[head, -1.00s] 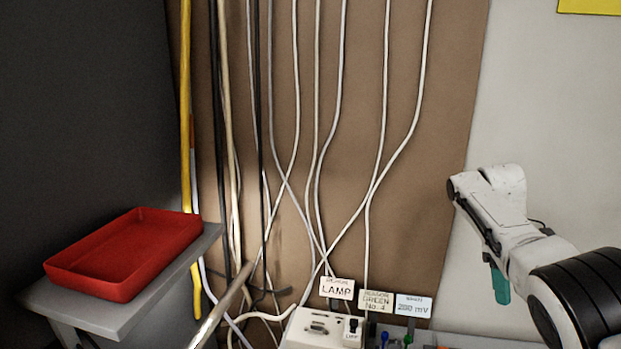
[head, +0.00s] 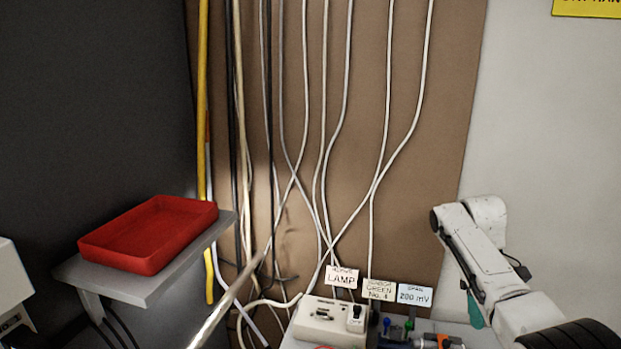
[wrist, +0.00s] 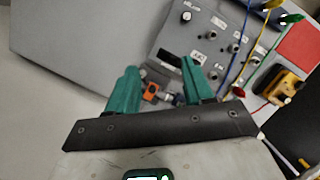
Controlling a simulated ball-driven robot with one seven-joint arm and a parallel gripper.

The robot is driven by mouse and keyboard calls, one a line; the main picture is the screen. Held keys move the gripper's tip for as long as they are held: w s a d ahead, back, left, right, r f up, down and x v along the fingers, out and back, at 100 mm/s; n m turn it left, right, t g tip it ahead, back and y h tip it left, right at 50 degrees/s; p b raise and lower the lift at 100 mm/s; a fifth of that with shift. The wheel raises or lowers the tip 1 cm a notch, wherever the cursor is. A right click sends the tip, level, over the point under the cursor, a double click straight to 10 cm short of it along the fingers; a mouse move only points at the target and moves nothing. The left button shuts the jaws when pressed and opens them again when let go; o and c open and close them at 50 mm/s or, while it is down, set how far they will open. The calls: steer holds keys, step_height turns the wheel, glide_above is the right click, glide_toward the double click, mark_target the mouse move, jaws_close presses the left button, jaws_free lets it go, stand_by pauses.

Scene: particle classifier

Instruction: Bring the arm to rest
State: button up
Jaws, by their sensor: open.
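My arm (head: 482,262), white with black bands, is raised at the right of the head view, in front of the pale wall. In the wrist view my gripper (wrist: 160,85) shows two teal fingers set apart on a dark bar, with nothing held between them. Beyond the fingers is a grey panel (wrist: 200,55) with knobs and sockets. In the head view only a bit of teal shows below the arm, and the fingertips are hidden.
A red tray (head: 150,262) sits on a grey shelf (head: 190,270) at the left. A pale box (head: 325,318) with a switch and labels such as LAMP stands at the bottom middle. Cables (head: 375,150) hang down a brown board. Coloured leads and a yellow device (wrist: 283,85) show in the wrist view.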

steer(key=s+a+f+t, duration=0.1)
steer(key=s+a+f, duration=0.1)
steer(key=a+f, duration=0.2)
steer(key=s+a+f+t+y, duration=0.1)
steer(key=s+a+f, duration=0.2)
steer(key=a+f, duration=0.2)
steer(key=s+a+f+t, duration=0.2)
steer(key=s+a+f, duration=0.1)
steer(key=f, duration=0.5)
steer(key=shift+a+f+y, duration=0.1)
steer(key=shift+a+y, duration=0.2)
steer(key=shift+a, duration=0.5)
steer(key=s+d+r+m+t, duration=0.1)
steer(key=s+r+m+t, duration=0.1)
steer(key=s, duration=1)
steer(key=s+r+m+t, duration=0.2)
steer(key=s, duration=0.9)
steer(key=s+f+g+b, duration=0.1)
steer(key=s+f+b, duration=0.2)
steer(key=f+b, duration=0.2)
steer(key=s+d+f+g+b, duration=0.1)
steer(key=s+f+b, duration=0.3)
steer(key=f, duration=0.5)
steer(key=s+f+g+b, duration=0.1)
steer(key=s+f+b, duration=0.3)
steer(key=f+b, duration=0.2)
steer(key=shift+d+f+m+g, duration=0.3)
steer(key=shift+d+f+g, duration=0.1)
steer(key=shift+f, duration=0.2)
steer(key=shift+a, duration=0.1)
